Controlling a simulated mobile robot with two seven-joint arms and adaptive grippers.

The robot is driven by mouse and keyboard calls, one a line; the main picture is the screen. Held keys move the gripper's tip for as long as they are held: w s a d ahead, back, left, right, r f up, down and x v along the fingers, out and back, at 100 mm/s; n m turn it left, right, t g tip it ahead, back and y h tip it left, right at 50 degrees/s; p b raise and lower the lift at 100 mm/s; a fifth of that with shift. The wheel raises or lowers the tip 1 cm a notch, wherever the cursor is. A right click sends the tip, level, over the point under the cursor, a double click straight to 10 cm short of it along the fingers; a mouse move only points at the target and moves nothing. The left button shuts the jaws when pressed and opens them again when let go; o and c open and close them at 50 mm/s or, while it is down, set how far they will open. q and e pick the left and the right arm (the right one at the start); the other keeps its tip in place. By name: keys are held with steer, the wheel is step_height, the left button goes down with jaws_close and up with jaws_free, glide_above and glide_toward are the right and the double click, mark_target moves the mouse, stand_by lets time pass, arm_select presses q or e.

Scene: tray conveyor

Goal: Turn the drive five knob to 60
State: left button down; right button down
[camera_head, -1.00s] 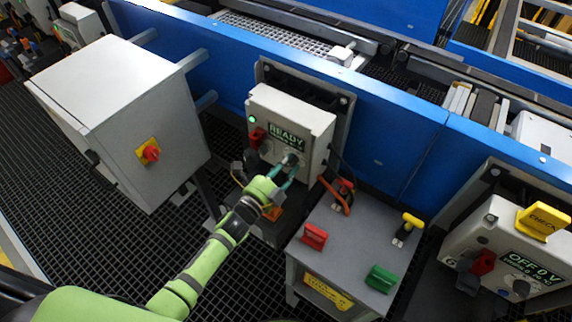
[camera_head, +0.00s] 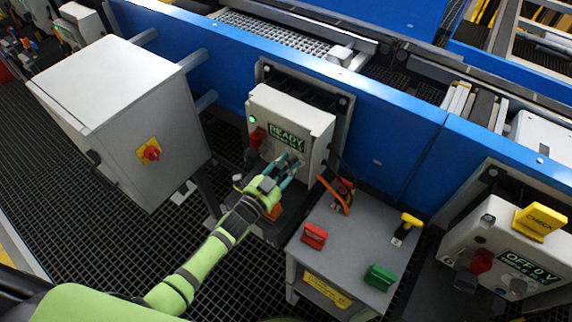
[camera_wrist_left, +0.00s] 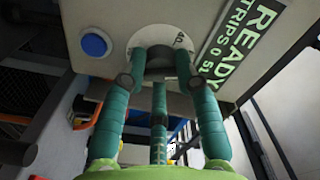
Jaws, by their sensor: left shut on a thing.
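The grey drive box (camera_head: 305,112) is fixed to the blue conveyor side, with a lit READY display (camera_head: 286,135) and a green lamp. I cannot read its drive number. My left gripper (camera_head: 289,163) is at the lower front of this box, its teal fingers shut on the knob, which the fingers mostly cover. In the left wrist view the fingertips (camera_wrist_left: 160,58) close around the grey round knob (camera_wrist_left: 159,72), just below the READY display (camera_wrist_left: 240,40). The knob's pointer and scale are too hidden to read. My right gripper is not in view.
A red switch (camera_head: 257,138) sits left of the display, and a blue button (camera_wrist_left: 95,43) is near the fingers. A grey stand (camera_head: 345,240) with red and green blocks is close on the right. A grey cabinet (camera_head: 110,95) stands left; another drive box (camera_head: 490,225) reads OFF.

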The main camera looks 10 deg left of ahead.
arm_select(q)
steer(key=shift+d, duration=0.15)
stand_by(0.3)
steer(key=c, duration=0.9)
jaws_free()
steer(key=shift+c, duration=0.2)
steer(key=shift+s, duration=0.1)
steer(key=shift+s+a, duration=0.25)
steer(key=v, duration=1.1)
steer(key=shift+s, duration=0.15)
